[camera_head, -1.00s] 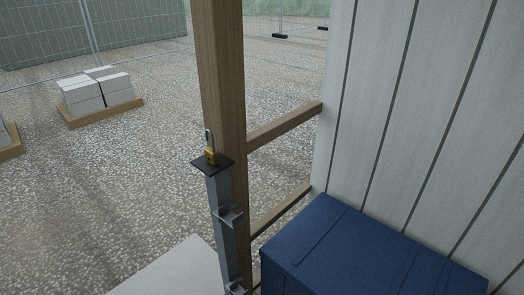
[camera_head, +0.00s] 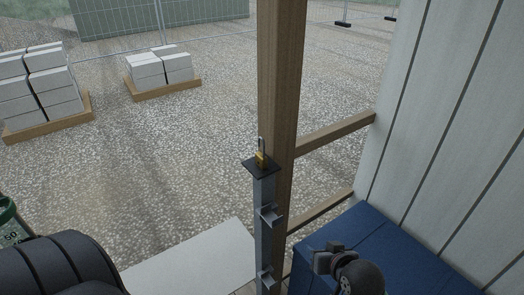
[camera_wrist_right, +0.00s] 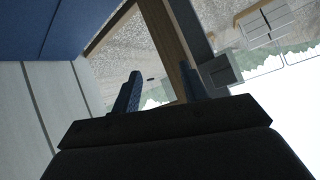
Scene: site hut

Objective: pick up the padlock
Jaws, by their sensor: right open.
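The padlock (camera_head: 261,159), with a brass body and a pale upright shackle, stands on a small dark plate (camera_head: 250,166) on top of a grey metal post. My right gripper (camera_head: 328,260) is low and to the right of the padlock in the head view, in front of the blue box, and apart from the padlock. In the right wrist view its two fingers (camera_wrist_right: 160,88) are spread with nothing between them. I cannot make out the padlock in that view. My left gripper is out of view.
A wooden upright (camera_head: 283,75) stands right behind the post, with rails running to the white panelled wall (camera_head: 440,120). A blue box (camera_head: 395,255) is at lower right. A white surface (camera_head: 195,262) lies left of the post. Block pallets stand farther off on gravel.

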